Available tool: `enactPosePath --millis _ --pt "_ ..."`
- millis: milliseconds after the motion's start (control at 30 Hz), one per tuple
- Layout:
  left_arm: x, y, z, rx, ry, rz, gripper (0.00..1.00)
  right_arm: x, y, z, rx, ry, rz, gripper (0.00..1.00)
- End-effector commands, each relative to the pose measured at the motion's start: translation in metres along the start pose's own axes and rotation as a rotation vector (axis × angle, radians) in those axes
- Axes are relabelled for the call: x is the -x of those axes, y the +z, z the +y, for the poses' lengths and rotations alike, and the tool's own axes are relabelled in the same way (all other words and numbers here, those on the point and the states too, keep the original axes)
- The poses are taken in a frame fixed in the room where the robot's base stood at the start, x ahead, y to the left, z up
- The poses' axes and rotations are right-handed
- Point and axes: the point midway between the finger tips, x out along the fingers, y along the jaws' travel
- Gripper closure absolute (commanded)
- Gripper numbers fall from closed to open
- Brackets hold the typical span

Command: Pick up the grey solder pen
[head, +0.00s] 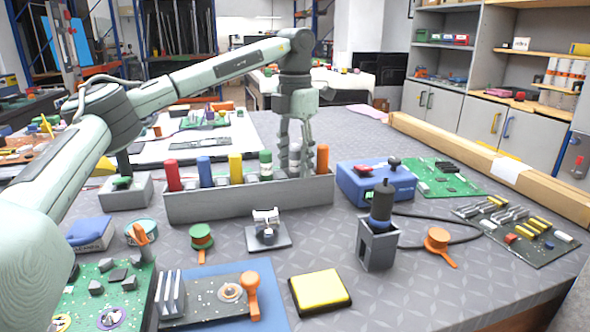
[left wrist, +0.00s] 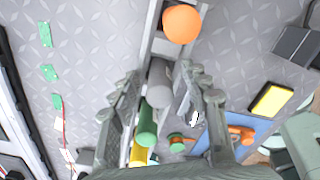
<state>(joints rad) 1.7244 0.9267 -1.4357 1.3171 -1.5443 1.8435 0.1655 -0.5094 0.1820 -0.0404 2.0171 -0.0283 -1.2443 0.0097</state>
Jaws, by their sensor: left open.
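The grey solder pen (head: 294,156) stands upright in a long grey rack (head: 250,198), between the green pen (head: 266,165) and the orange pen (head: 322,158). My left gripper (head: 295,168) comes down from above at the right part of the rack, its fingers partly hiding the grey pen. In the left wrist view, the grey pen (left wrist: 160,78) shows between the two open fingers of my left gripper (left wrist: 159,76), with a gap on either side. The orange pen (left wrist: 182,24) lies beyond the fingertips, and the green pen (left wrist: 147,125) is on the near side. My right gripper does not show.
Red (head: 172,175), blue (head: 205,172) and yellow (head: 236,168) pens fill the rack's left part. A small clamp stand (head: 268,235), a blue soldering station (head: 375,184) and a grey holder (head: 377,245) with a dark tool stand nearby.

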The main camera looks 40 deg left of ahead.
Motion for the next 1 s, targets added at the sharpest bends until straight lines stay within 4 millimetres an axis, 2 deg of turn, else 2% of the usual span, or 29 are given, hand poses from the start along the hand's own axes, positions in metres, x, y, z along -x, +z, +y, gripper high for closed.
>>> enactPosePath --millis 100,400,500,767,867,1000 --pt "0.000 0.000 0.000 0.000 0.000 0.000 0.54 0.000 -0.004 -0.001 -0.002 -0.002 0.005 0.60" --pt "0.001 0.000 0.000 0.000 0.000 -0.001 0.91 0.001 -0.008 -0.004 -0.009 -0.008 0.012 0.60" --pt "0.001 0.000 0.000 0.000 0.000 -0.001 1.00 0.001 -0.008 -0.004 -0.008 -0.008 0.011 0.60" --pt "0.003 0.000 0.000 0.000 0.000 -0.002 1.00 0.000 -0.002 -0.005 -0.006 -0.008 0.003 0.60" --pt "0.014 0.001 0.000 0.000 0.000 -0.004 1.00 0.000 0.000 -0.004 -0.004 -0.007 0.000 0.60" --pt "0.041 0.002 -0.001 -0.001 0.000 -0.006 1.00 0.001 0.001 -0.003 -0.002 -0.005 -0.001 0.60"
